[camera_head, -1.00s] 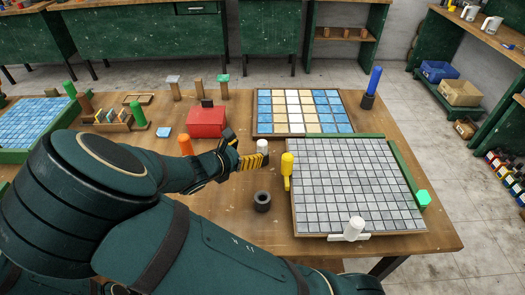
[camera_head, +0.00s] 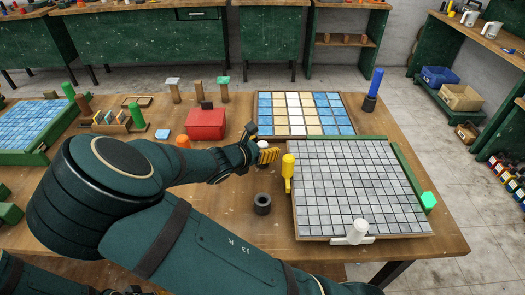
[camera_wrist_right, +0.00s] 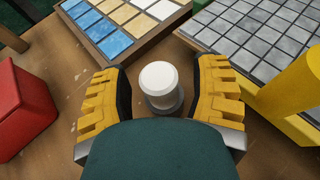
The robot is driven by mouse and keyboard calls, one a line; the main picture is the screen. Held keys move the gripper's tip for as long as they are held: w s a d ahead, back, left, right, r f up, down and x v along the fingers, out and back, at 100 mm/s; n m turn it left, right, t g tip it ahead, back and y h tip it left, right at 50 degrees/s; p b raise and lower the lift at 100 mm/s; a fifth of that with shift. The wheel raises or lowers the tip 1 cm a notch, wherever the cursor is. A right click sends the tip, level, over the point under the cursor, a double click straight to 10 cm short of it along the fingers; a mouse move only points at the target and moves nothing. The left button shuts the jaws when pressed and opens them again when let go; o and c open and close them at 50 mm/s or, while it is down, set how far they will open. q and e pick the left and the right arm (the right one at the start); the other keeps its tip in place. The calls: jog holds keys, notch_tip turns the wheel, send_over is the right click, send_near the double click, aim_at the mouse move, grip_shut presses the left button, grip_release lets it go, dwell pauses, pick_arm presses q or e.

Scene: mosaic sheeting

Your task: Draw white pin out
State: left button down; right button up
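The white pin (camera_wrist_right: 158,78) stands upright in a dark round holder (camera_wrist_right: 166,105) in the right wrist view. In the head view only its white top (camera_head: 262,143) shows behind my right gripper (camera_head: 267,155). In the wrist view my right gripper (camera_wrist_right: 162,92) is open, with one yellow finger on each side of the pin and a small gap on both sides. The pin's lower part is partly hidden by my wrist. My left gripper is not clearly seen in the head view.
A red box (camera_head: 206,124) stands left of the gripper. A yellow peg (camera_head: 288,166) stands close on the right, at the grey mosaic board (camera_head: 298,232). An empty dark holder (camera_head: 262,204) is in front. A blue pin (camera_head: 375,82) stands in a holder at the back right.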

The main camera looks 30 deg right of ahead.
grip_shut()
jog(key=shift+r, duration=0.1)
notch_tip(320, 180, up, 10)
jog(key=p, duration=0.3)
jog(key=shift+p, duration=0.4)
dwell(0.5)
